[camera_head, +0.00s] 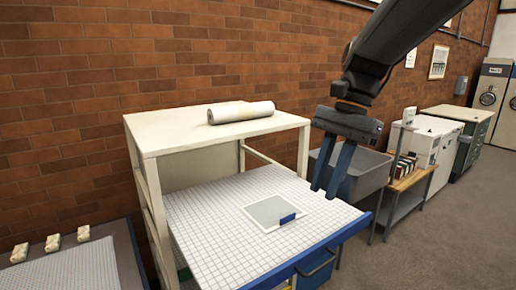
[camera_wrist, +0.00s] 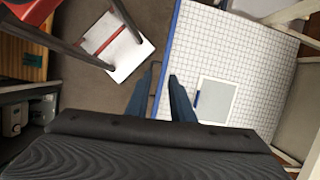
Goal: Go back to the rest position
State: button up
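My gripper (camera_head: 333,172) hangs from my arm at the right of the head view, above the right edge of the white gridded worktop (camera_head: 205,222). Its two blue fingers are apart, with nothing seen between them. In the wrist view the gripper (camera_wrist: 165,88) also shows its fingers apart, beside the blue-edged worktop (camera_wrist: 230,40). A grey square with a white border (camera_head: 268,213) lies flat on the worktop, with a small blue piece (camera_head: 287,218) at its lower right side. The square also shows in the wrist view (camera_wrist: 218,100), to the right of the fingers.
A cream shelf (camera_head: 215,132) stands over the back of the worktop, with a rolled paper (camera_head: 241,112) on top. A grey bin (camera_head: 365,172) and a wooden side table (camera_head: 408,180) stand to the right. Open floor (camera_head: 430,245) lies at the lower right.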

jog(key=s+d+f+n+t+h+b, duration=0.1)
jog(key=f+n+b, duration=0.4)
jog(key=f, duration=1)
jog(key=s+d+f+n+t+h+b, duration=0.2)
jog(key=s+d+f+n+b, duration=0.1)
jog(key=f, duration=1.2)
jog(key=shift+s+d+f+n+b, duration=0.3)
jog(key=shift+d+n+b, duration=0.3)
jog(key=shift+n+b, duration=0.5)
